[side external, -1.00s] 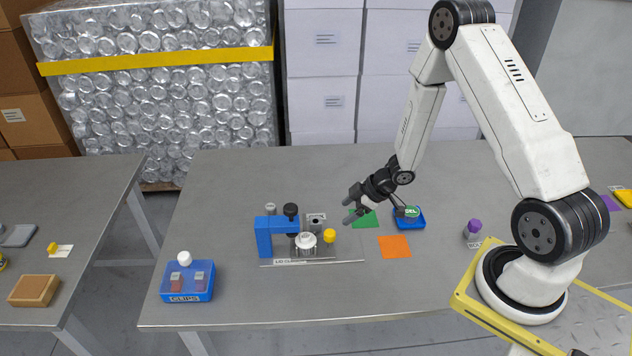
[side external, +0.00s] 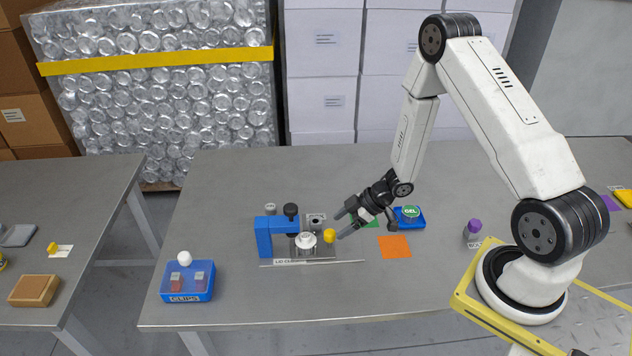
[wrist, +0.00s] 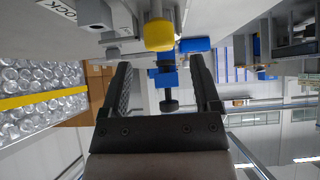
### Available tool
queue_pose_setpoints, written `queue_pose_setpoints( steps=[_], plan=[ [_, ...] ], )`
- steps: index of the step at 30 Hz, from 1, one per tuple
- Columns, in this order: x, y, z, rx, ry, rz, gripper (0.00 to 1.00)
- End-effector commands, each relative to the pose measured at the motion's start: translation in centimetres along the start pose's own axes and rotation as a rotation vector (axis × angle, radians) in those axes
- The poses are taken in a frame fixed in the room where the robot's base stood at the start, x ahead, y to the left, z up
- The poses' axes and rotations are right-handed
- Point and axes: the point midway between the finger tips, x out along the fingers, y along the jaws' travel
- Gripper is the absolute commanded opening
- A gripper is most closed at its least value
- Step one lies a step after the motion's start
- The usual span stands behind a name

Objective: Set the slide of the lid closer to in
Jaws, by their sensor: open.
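The lid closer (side external: 264,238) stands on the grey table, with a blue frame and a black knob (side external: 291,210) on top. Its slide carries a white round part (side external: 306,240) and ends at the right in a yellow knob (side external: 329,236). My gripper (side external: 343,225) is open, its fingertips close to the yellow knob on its right side. In the wrist view the yellow knob (wrist: 159,35) shows above and between the spread fingers (wrist: 160,85). I cannot tell whether a finger touches it. The black knob (wrist: 168,105) shows beyond it.
A grey block with a hole (side external: 317,221) stands just behind the slide. A blue GEL box (side external: 410,217), a green square (side external: 364,219) and an orange square (side external: 394,247) lie to the right. A blue CLIPS box (side external: 188,282) is at the front left. The table's front middle is clear.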

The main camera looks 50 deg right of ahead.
Motion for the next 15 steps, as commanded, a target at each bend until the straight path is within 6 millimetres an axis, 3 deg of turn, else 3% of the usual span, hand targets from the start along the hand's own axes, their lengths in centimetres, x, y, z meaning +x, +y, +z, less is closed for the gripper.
queue_pose_setpoints(
  steps=[6,15],
  plan=[
    [2.6,-0.1,0.0,0.0,-0.001,-0.002,0.8],
    [4.4,0.0,0.0,0.0,-0.001,0.0,0.8]
  ],
)
